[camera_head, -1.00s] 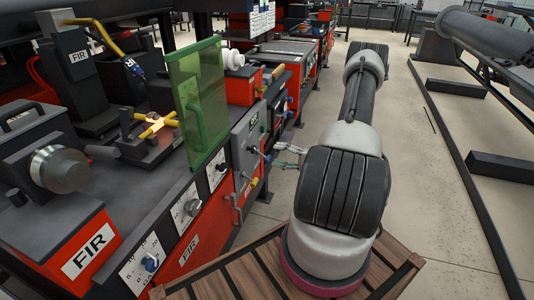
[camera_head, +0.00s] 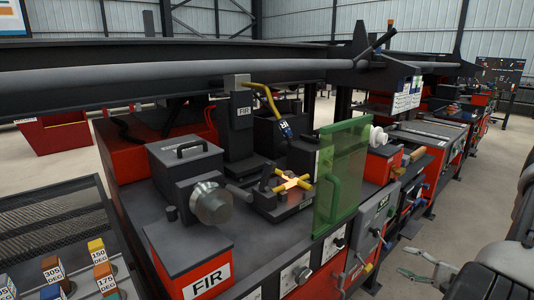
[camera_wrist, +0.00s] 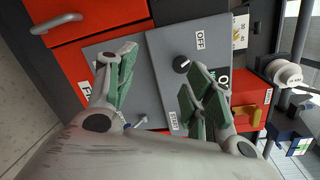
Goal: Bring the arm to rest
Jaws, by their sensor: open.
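My gripper (camera_head: 404,261) is at the lower right of the head view, beside the front of the red and grey welder bench. Its two green-padded fingers are spread apart with nothing between them. In the wrist view the open gripper (camera_wrist: 158,75) faces a grey switch panel (camera_wrist: 160,52) with a black knob (camera_wrist: 181,64) and OFF labels. Whether the fingers touch the panel cannot be told. My arm (camera_head: 497,272) fills the right edge of the head view, and most of it is cut off.
A green clear shield (camera_head: 341,172) stands at the bench's front edge. A yellow cross-shaped handle (camera_head: 292,181) and a round metal cylinder (camera_head: 212,203) are on the bench. A rack with coloured blocks (camera_head: 98,245) is at lower left. Open floor shows behind the gripper.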

